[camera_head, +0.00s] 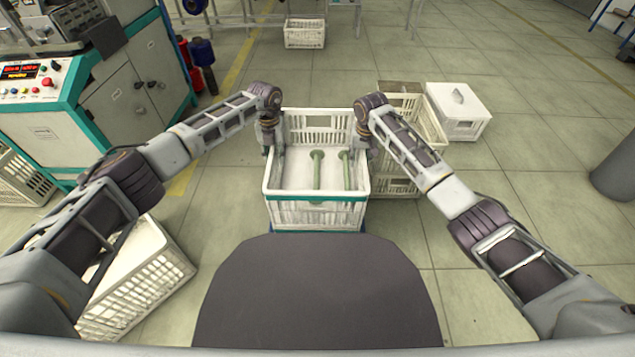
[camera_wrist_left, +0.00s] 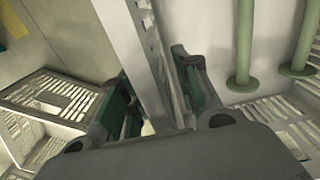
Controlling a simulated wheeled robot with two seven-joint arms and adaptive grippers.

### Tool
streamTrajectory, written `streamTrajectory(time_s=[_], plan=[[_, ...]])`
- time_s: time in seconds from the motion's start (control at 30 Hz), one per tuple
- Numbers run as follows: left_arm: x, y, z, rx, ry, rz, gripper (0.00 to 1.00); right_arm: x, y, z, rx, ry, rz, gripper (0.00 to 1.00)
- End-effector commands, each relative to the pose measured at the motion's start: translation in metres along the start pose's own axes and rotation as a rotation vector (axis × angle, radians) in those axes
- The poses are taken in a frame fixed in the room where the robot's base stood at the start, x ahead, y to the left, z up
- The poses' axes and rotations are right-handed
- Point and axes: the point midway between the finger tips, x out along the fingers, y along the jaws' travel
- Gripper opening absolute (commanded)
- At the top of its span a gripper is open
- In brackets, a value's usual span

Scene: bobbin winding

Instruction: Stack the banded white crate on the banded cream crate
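Cream crates (camera_head: 432,128) stand behind my right forearm, partly hidden; I cannot tell which one is banded.
A white crate with a lid (camera_head: 458,112) is at the right. Another white crate (camera_head: 140,285) is below my left arm. A machine cabinet (camera_head: 130,85) stands at the left, with dark spools (camera_head: 202,55) beside it. A far crate (camera_head: 304,33) is at the back. The right-hand floor is largely free.

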Motion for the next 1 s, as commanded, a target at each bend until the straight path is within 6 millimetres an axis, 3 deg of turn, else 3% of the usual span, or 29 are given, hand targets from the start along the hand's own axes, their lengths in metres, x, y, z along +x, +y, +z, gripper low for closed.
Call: streamTrajectory(time_s=[0.37, 1.0], plan=[[-0.023, 0.0, 0.001, 0.0, -0.002, -0.001, 0.32, 0.0, 0.0, 0.0, 0.0, 0.0, 0.0, 0.32], [-0.109, 0.0, 0.001, 0.0, -0.001, 0.0, 0.32, 0.0, 0.0, 0.0, 0.0, 0.0, 0.0, 0.32]])
